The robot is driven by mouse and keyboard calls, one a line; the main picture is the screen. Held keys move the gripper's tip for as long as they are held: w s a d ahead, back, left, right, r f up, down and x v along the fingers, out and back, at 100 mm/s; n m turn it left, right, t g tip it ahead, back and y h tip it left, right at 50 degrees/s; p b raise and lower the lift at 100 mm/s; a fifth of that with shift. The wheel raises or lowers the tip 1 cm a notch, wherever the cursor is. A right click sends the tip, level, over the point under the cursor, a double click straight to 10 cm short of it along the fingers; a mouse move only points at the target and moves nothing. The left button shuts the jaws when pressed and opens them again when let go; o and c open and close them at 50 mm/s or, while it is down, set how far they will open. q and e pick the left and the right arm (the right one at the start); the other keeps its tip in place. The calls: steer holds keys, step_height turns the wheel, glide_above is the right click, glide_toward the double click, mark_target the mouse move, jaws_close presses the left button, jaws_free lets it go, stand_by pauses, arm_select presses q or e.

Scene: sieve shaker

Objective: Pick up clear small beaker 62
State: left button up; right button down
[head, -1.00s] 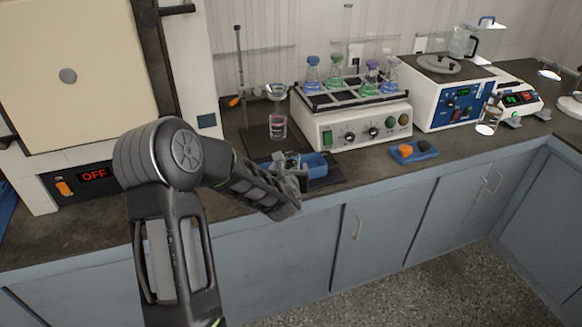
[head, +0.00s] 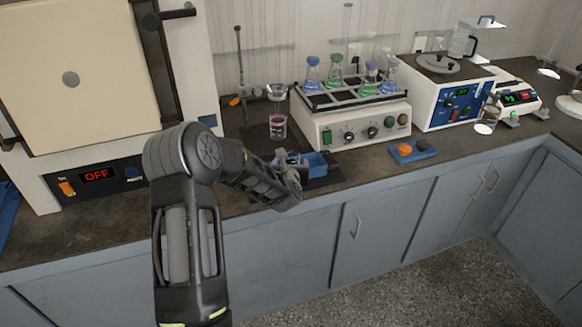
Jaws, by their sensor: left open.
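My left gripper (head: 288,182) is open at the counter's front edge, against the near left side of a blue tray (head: 317,166). A small clear glass piece (head: 291,158) shows at the left of this tray, just behind the gripper and partly hidden by it. It may be the small beaker, but I cannot read a label. A clear beaker with pink liquid (head: 278,127) stands behind the tray, under a funnel (head: 277,92). Another clear glass vessel (head: 491,115) stands far right by the balance. I cannot tell whether the gripper touches any glass. My right gripper is out of view.
A white shaker (head: 352,125) with several flasks stands behind the tray. An orange-and-blue block (head: 413,151) lies to its front right. A white oven (head: 75,75) reading OFF stands left. The counter between tray and block is clear.

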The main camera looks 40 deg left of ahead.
arm_select(q)
jaws_close()
stand_by(0.8)
steer(key=shift+r, duration=0.15)
step_height(320, 180, up, 10)
steer(key=shift+f+b, duration=0.15)
steer(key=shift+b, duration=0.5)
stand_by(0.4)
steer(key=shift+r+p, duration=1.3)
steer(key=shift+r, duration=1.25)
